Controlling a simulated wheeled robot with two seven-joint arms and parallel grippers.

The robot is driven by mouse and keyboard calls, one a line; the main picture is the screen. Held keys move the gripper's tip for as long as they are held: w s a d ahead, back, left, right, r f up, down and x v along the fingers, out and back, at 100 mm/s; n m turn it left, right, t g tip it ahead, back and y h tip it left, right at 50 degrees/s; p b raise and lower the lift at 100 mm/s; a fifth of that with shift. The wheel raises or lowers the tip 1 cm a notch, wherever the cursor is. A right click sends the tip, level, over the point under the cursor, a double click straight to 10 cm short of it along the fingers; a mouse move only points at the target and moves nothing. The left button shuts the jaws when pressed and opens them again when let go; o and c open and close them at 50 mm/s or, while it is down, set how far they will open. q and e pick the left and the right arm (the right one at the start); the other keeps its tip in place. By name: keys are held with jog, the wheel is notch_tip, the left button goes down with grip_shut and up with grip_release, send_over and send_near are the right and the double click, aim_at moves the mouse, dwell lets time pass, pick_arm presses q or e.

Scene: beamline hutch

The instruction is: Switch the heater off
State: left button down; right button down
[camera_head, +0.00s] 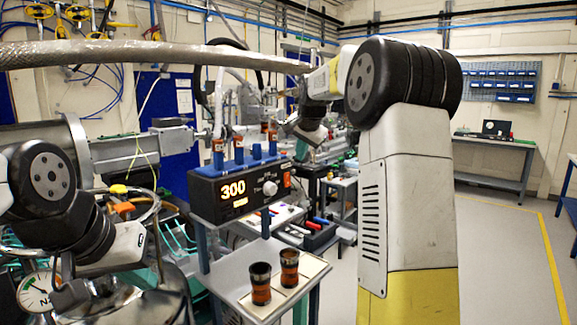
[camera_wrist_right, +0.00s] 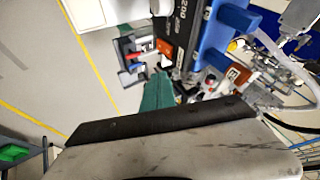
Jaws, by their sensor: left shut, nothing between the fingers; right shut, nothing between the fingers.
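The heater (camera_head: 240,188) is a black box with a lit display reading 300, a round knob and an orange rocker switch (camera_head: 287,180) at the right end of its front. The switch also shows in the right wrist view (camera_wrist_right: 164,48), beside printed scale marks. Which way the rocker is tipped is too small to tell. My right gripper (camera_head: 301,150) is shut and empty, just above and right of the switch; its green fingertips (camera_wrist_right: 158,92) point towards the switch with a visible gap. My left gripper (camera_head: 72,296) is low at the left, far from the heater, shut and partly unclear.
A blue rack (camera_head: 255,160) with amber vials stands on the heater. Two amber vials (camera_head: 261,283) stand on a white plate below it. A thick braided hose (camera_head: 150,54) crosses above. A pressure gauge (camera_head: 36,292) sits at lower left. The floor at right is clear.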

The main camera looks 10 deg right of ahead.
jog(key=v, duration=0.3)
jog(key=shift+w+a+r, duration=0.15)
jog(key=shift+w+a, duration=0.1)
jog(key=s+a+f+n+y, duration=0.1)
jog(key=s+n, duration=0.1)
jog(key=s, duration=0.8)
jog(key=s+a+f+n+y, duration=0.1)
jog(key=s+a+n, duration=0.15)
jog(key=s, duration=0.65)
jog(key=s+a+f+n, duration=0.1)
jog(key=s+f, duration=0.4)
jog(key=s, duration=0.5)
jog(key=s+a+f+n+g, duration=0.1)
jog(key=s+f+n, duration=0.3)
jog(key=s, duration=0.6)
jog(key=shift+a+f+g, duration=0.3)
jog(key=shift+a+f, duration=0.3)
jog(key=shift+f, duration=0.1)
